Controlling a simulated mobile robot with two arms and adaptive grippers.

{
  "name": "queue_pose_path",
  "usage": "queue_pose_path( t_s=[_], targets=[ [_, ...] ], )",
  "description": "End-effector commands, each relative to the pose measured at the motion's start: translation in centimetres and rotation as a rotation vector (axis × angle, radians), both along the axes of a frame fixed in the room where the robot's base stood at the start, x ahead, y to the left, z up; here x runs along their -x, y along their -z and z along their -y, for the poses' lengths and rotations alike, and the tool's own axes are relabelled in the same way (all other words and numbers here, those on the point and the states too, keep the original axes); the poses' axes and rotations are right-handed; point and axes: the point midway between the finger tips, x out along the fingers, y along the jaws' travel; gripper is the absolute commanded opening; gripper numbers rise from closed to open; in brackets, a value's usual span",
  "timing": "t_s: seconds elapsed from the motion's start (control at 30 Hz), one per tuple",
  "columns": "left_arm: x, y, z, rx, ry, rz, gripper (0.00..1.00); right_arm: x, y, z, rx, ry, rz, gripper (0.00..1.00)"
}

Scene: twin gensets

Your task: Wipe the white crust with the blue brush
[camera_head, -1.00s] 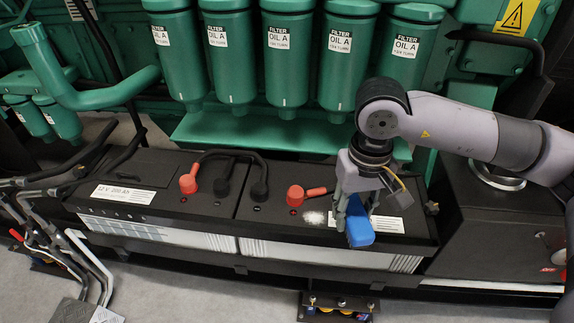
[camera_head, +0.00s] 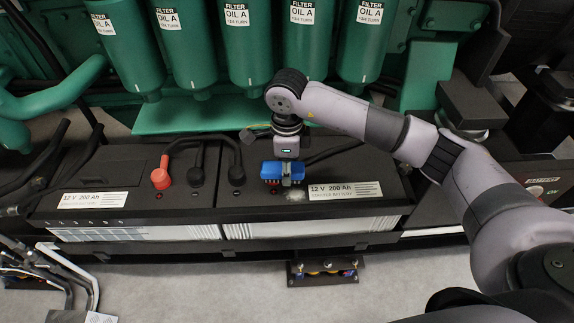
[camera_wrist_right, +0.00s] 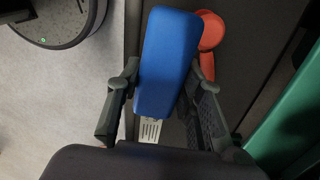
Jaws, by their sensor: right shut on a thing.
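The blue brush (camera_head: 283,170) is held crosswise over the right battery (camera_head: 250,207) in the head view. My right gripper (camera_head: 290,178) is shut on it; in the wrist view the blue block (camera_wrist_right: 165,65) sits between the two fingers. The white crust (camera_head: 295,198) is a small pale patch on the battery top, just in front of the brush and left of the label. I cannot tell whether the brush touches the battery top. A red terminal cap (camera_wrist_right: 210,32) is close beside the brush in the wrist view, mostly hidden in the head view. My left gripper is not in view.
A left battery (camera_head: 120,205) has a red terminal cap (camera_head: 160,178) with black cables. Green oil filters (camera_head: 250,50) hang behind the batteries. A small rack (camera_head: 325,270) lies on the floor in front.

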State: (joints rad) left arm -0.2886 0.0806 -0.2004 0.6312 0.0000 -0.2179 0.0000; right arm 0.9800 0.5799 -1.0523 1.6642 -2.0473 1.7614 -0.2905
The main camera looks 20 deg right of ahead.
Motion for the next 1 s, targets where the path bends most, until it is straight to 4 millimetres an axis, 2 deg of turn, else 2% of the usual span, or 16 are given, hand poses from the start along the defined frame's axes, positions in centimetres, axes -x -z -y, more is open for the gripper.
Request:
queue_pose_path(
  t_s=[0.13, 0.4, 0.6, 1.0],
  targets=[
    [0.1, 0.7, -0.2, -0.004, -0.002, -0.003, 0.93, 0.0, 1.0, 0.0, -0.001, -0.001, -0.001, 0.12],
    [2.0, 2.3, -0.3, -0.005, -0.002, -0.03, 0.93, 0.0, 3.8, 0.0, 0.0, -0.002, -0.001, 0.12],
    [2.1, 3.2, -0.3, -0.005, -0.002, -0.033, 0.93, 0.0, 5.5, 0.0, 0.0, -0.004, 0.0, 0.12],
    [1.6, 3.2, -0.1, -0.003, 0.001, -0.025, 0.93, 0.0, 5.7, 0.0, -0.001, -0.004, 0.0, 0.12]
  ],
)
